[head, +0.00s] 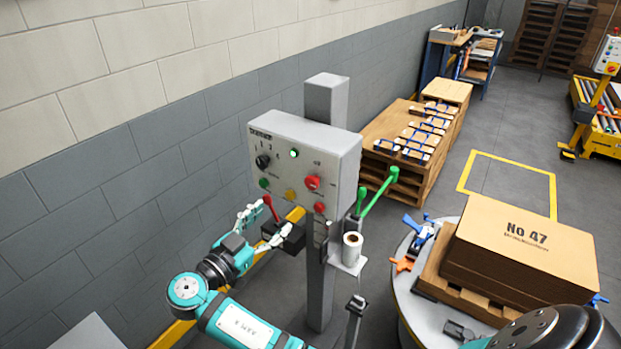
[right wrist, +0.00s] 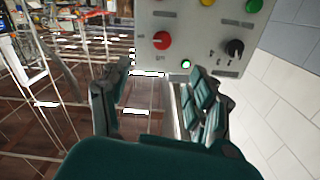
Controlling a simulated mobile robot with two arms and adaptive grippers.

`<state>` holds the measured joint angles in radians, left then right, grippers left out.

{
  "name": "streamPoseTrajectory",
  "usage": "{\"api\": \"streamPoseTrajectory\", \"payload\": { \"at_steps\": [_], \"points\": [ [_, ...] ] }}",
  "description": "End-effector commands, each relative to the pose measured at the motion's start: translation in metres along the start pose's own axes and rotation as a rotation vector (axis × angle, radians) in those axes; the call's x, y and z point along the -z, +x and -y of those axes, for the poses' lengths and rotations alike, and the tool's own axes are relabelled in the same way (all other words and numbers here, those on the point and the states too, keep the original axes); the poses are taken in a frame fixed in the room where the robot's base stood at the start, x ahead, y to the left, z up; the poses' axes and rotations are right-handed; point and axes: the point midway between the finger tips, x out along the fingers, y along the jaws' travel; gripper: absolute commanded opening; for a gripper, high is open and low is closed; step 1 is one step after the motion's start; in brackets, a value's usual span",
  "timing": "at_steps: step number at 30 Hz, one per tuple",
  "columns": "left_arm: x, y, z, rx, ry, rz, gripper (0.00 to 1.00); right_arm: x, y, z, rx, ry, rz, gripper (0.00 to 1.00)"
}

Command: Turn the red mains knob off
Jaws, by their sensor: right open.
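The red mains knob (head: 313,183) is on the front of a grey control box (head: 335,155), right of the middle. It also shows in the right wrist view (right wrist: 161,40), with a pale mark on its face. My right gripper (head: 262,226) is below and left of the knob, apart from it. In the right wrist view my right gripper (right wrist: 157,75) has its fingers spread with nothing between them, and the knob lies beyond the fingertips. My left gripper is not in view.
The box carries a black selector (head: 262,161), a lit green lamp (head: 294,153), and green, yellow and red buttons. A red lever (head: 270,207) is close by my right gripper. The grey post (head: 321,270) stands beside it.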

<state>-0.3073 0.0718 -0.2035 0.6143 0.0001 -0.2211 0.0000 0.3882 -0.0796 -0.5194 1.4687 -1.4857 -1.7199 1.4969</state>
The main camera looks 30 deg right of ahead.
Motion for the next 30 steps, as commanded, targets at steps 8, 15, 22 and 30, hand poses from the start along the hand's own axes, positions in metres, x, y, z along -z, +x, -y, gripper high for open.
{"api": "streamPoseTrajectory", "payload": {
  "at_steps": [8, 15, 22, 30],
  "points": [
    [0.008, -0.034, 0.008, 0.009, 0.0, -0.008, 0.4, 0.006, 0.059, 0.001, -0.001, -0.007, -0.003, 0.61],
    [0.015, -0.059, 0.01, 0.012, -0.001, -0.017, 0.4, 0.005, 0.111, 0.0, -0.002, -0.009, -0.002, 0.61],
    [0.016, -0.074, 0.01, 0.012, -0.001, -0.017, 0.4, 0.002, 0.147, 0.001, 0.0, -0.008, 0.001, 0.61],
    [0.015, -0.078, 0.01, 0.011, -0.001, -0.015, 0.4, -0.001, 0.161, 0.0, 0.001, -0.005, 0.002, 0.61]
  ]
}}
